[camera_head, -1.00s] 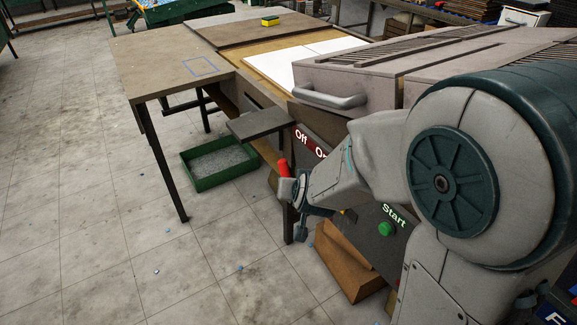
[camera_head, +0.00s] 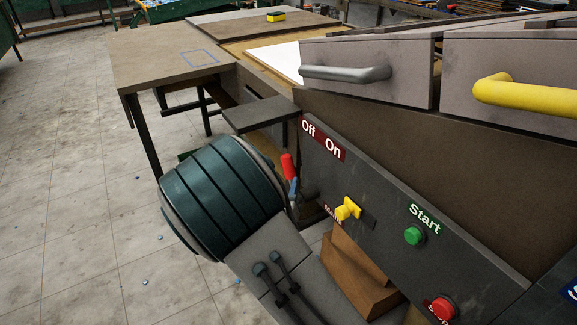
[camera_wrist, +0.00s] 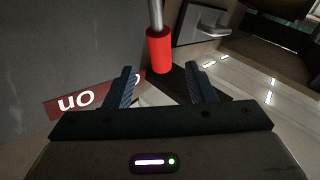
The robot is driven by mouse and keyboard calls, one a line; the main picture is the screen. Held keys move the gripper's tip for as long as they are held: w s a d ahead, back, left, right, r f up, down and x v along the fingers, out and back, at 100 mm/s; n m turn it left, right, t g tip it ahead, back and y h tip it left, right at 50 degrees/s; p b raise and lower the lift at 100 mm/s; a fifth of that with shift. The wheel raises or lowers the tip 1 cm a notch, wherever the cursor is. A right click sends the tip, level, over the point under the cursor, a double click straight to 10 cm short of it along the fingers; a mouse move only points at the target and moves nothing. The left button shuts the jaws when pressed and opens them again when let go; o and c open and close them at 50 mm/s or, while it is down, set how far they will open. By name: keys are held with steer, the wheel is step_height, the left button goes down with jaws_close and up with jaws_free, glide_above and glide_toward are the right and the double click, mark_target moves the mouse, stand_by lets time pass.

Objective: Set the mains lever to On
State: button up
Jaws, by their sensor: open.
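The lever's red grip (camera_head: 288,166) stands at the left end of the dark control panel (camera_head: 385,215), just left of the word Off on the red Off/On sign (camera_head: 322,139). In the wrist view, the red grip (camera_wrist: 159,50) hangs on a grey rod (camera_wrist: 156,14), and the sign (camera_wrist: 78,101) shows upside down. My gripper (camera_wrist: 162,78) is open, with the red grip just beyond and between its fingertips; I cannot tell if they touch. In the head view, my arm hides most of the gripper. A yellow knob (camera_head: 347,208) sits by the partly hidden Mains label (camera_head: 333,215).
A green Start button (camera_head: 413,236) and a red button (camera_head: 442,308) are on the panel. A grey handle (camera_head: 346,74) and a yellow handle (camera_head: 525,94) jut out above. A small dark shelf (camera_head: 262,114) is close to the lever. Open floor (camera_head: 80,220) lies left.

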mark_target(290, 164)
steer(key=w, duration=0.3)
steer(key=w+d, duration=0.1)
steer(key=w, duration=0.2)
steer(key=w+b, duration=0.1)
steer(key=w, duration=0.2)
steer(key=shift+w+d, duration=0.2)
steer(key=shift+w, duration=0.2)
steer(key=shift+c, duration=0.3)
jaws_close()
